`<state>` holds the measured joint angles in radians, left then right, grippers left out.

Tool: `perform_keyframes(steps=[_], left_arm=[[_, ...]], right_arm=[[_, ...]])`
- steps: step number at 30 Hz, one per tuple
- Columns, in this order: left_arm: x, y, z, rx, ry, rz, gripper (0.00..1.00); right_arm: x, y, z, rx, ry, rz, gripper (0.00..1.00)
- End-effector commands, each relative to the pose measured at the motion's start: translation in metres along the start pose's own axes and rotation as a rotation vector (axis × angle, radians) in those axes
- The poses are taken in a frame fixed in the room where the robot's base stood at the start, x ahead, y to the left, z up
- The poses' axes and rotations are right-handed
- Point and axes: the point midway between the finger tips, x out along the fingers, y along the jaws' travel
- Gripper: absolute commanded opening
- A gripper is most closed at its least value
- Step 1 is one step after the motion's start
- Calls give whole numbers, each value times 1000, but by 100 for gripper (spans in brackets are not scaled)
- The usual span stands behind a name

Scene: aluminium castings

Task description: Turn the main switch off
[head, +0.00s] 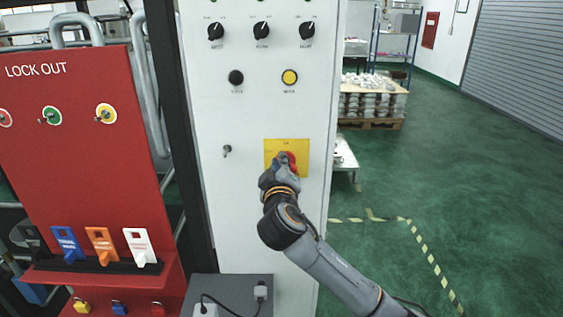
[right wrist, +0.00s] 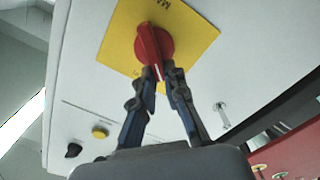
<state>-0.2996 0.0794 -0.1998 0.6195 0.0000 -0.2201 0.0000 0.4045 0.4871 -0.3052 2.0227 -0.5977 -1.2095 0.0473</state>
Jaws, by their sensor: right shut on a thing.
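The main switch is a red rotary knob (head: 291,158) on a yellow plate (head: 271,147) on the front of a light grey cabinet. In the right wrist view the red knob (right wrist: 150,42) shows its raised handle with a white mark near the end between my fingers. My right gripper (head: 286,166) is at the knob, and in the right wrist view its two fingers (right wrist: 166,74) are closed on the handle's end, one on each side. In the head view the gripper hides part of the knob and plate, and I cannot read the knob's position there. My left gripper is not in view.
The cabinet (head: 222,120) carries black selector knobs, a black button and a yellow button (head: 289,77) above, and a small key switch (head: 227,151) at left. A red lockout board (head: 85,150) with tags and padlocks stands at left. Green floor lies open at right.

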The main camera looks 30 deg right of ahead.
Motion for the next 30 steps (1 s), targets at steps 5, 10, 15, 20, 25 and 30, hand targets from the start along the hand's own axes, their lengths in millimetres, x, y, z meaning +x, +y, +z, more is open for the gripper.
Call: perform_keyframes(steps=[5,10,15,20,25,30], left_arm=[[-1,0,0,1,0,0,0],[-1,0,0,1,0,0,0],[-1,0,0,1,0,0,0],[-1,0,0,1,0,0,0],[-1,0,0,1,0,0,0],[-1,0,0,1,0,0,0]], right_arm=[[0,-3,0,-103,-1,-1,0],[0,-4,1,-166,-1,-1,0],[0,-5,1,-196,-1,0,0],[0,-5,1,-204,-1,0,0],[0,-5,1,-205,0,0,0],[0,-5,1,-204,0,0,24]])
